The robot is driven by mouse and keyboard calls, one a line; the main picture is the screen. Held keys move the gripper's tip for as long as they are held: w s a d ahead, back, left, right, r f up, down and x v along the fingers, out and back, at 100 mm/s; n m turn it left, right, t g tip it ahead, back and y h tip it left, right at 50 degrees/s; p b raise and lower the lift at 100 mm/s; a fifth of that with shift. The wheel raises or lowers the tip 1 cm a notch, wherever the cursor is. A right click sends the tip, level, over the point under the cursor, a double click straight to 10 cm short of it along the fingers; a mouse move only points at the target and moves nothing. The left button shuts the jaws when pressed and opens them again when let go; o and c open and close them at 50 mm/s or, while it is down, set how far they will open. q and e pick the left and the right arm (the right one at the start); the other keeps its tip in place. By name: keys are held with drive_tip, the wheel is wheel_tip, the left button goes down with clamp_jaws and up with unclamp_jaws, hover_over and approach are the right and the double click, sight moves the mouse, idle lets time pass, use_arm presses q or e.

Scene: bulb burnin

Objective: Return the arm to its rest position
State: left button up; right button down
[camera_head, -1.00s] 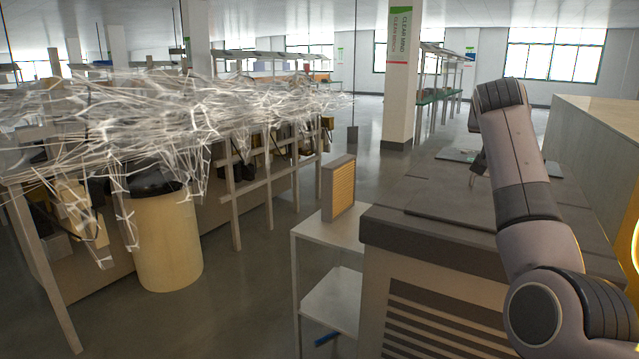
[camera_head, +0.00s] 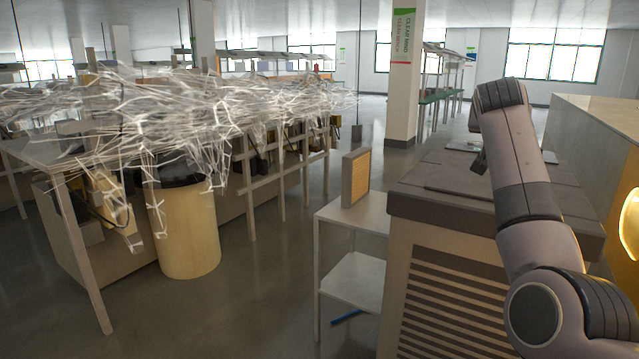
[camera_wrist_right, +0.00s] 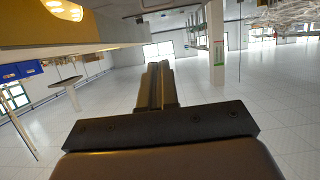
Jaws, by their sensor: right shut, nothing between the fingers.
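My right arm (camera_head: 530,190) comes in at the right of the head view, raised and bent over the grey-topped cabinet. Its gripper is largely hidden behind the arm there. In the right wrist view my right gripper (camera_wrist_right: 156,88) is shut, with its fingers together and nothing held between them. It points out over open floor. My left gripper is in neither view.
A grey cabinet (camera_head: 440,290) with a slatted front stands below my right arm. A white shelf stand (camera_head: 350,280) holds a yellow-faced filter box (camera_head: 355,180). A yellow bin (camera_head: 187,235) and a bench under tangled white strands (camera_head: 150,115) stand left.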

wheel_tip(320, 180, down, 24)
drive_tip(key=s+r+n+y, duration=0.1)
drive_tip(key=s+n, duration=0.2)
drive_tip(key=s+a+f+n+y, duration=0.1)
drive_tip(key=s+f, duration=0.4)
drive_tip(key=f, duration=0.4)
drive_tip(key=s+a+f+n+y, duration=0.1)
drive_tip(key=s+f, duration=0.3)
drive_tip(key=f, duration=0.4)
drive_tip(key=s+a+f+n+y, duration=0.1)
drive_tip(key=s+a+f+y, duration=0.15)
drive_tip(key=s+f, duration=0.35)
drive_tip(key=s+a+f+n+y, duration=0.1)
drive_tip(key=s+a+f+n, duration=0.15)
drive_tip(key=s+f, duration=0.45)
drive_tip(key=s+a+y, duration=0.1)
drive_tip(key=s+a, duration=0.1)
drive_tip(key=s, duration=0.4)
drive_tip(key=s+a+y, duration=0.1)
drive_tip(key=s+a, duration=0.2)
drive_tip(key=s, duration=0.3)
drive_tip(key=s+a+g+y, duration=0.1)
drive_tip(key=s+a, duration=0.1)
drive_tip(key=s, duration=0.4)
drive_tip(key=shift+s+a+f, duration=0.35)
drive_tip(key=shift+f, duration=0.05)
